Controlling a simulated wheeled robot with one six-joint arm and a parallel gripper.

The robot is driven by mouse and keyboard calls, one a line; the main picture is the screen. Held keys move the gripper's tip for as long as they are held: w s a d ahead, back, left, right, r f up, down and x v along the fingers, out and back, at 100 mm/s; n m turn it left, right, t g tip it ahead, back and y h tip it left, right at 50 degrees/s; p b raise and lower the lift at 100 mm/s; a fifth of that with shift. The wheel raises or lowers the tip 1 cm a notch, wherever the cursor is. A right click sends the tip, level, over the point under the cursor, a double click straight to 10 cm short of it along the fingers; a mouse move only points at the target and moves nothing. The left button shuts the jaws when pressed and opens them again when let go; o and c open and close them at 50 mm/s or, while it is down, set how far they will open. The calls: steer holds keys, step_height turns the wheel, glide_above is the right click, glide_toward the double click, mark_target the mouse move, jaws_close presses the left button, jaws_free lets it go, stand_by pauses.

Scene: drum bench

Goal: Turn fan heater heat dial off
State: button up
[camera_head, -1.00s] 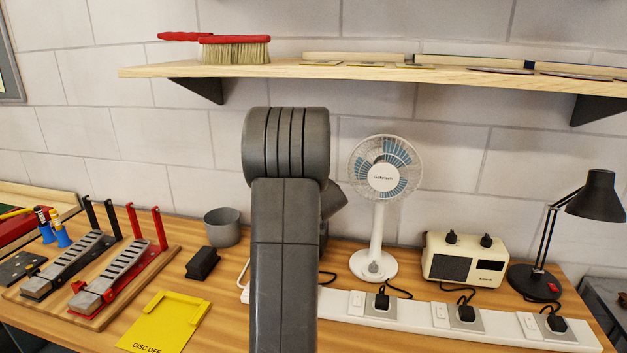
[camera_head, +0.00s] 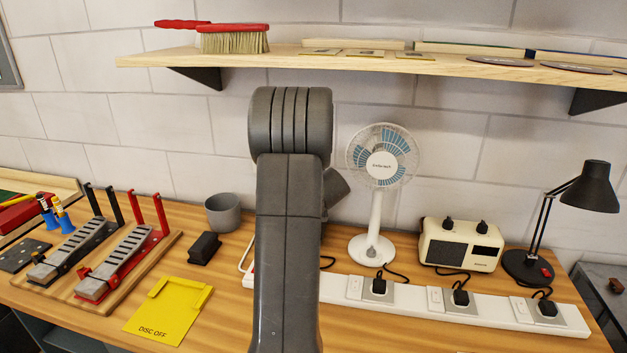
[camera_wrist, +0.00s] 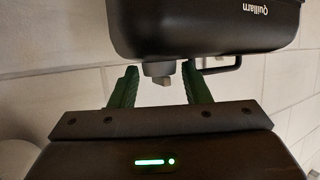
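In the wrist view a black appliance body (camera_wrist: 205,28), lettered "Quillarn" upside down, fills the top; it looks like the fan heater. A short grey dial (camera_wrist: 159,69) with a small pointer sticks out of its lower edge. My gripper (camera_wrist: 160,76) is open, with its two green fingers spread either side of the dial. The dial shows between the fingertips; I see no clear contact, and the dial's setting cannot be read. In the head view my arm hides the gripper and most or all of the heater.
A dark bar loop (camera_wrist: 226,67) juts from the heater beside one finger. In the head view a white fan (camera_head: 374,205), a cream radio-like box (camera_head: 459,245) and a black lamp (camera_head: 540,262) stand right, behind a white power strip (camera_head: 412,302). A grey cup (camera_head: 222,213) stands left.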

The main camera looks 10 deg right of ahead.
steer(key=shift+s+r, duration=0.1)
steer(key=shift+r, duration=0.05)
steer(key=v, duration=1.3)
steer(key=shift+s+b, duration=0.25)
steer(key=shift+b, duration=0.05)
steer(key=shift+w, duration=0.15)
steer(key=x, duration=1.3)
steer(key=shift+w+p, duration=0.25)
steer(key=shift+p, duration=0.05)
